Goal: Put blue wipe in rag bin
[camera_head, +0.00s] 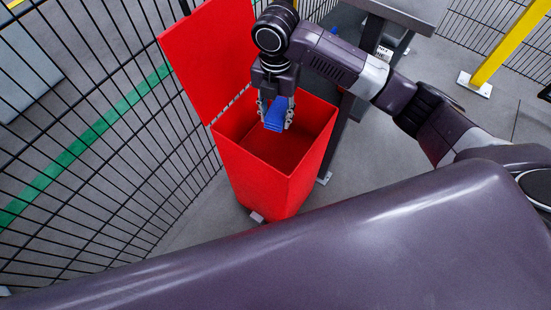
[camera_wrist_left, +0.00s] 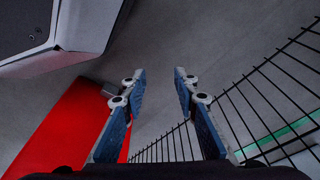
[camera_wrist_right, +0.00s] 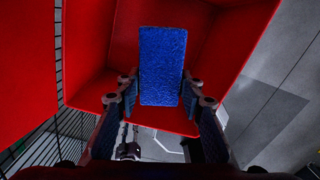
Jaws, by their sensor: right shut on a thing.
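The blue wipe (camera_head: 275,115) is a small blue block held between the fingers of my right gripper (camera_head: 276,112). It hangs over the open mouth of the red rag bin (camera_head: 268,190), whose lid (camera_head: 205,58) stands open at the back left. In the right wrist view the wipe (camera_wrist_right: 163,65) sits between the fingertips (camera_wrist_right: 158,88) with the red bin walls (camera_wrist_right: 225,50) around it. My left gripper (camera_wrist_left: 155,82) is open and empty in the left wrist view, with part of the red bin (camera_wrist_left: 75,125) to its left. It is not visible in the head view.
A black wire mesh fence (camera_head: 95,150) runs along the left, close to the bin. A grey table (camera_head: 405,12) stands behind the bin to the right. A yellow post (camera_head: 508,45) rises at the far right. Grey floor lies between the bin and the post.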

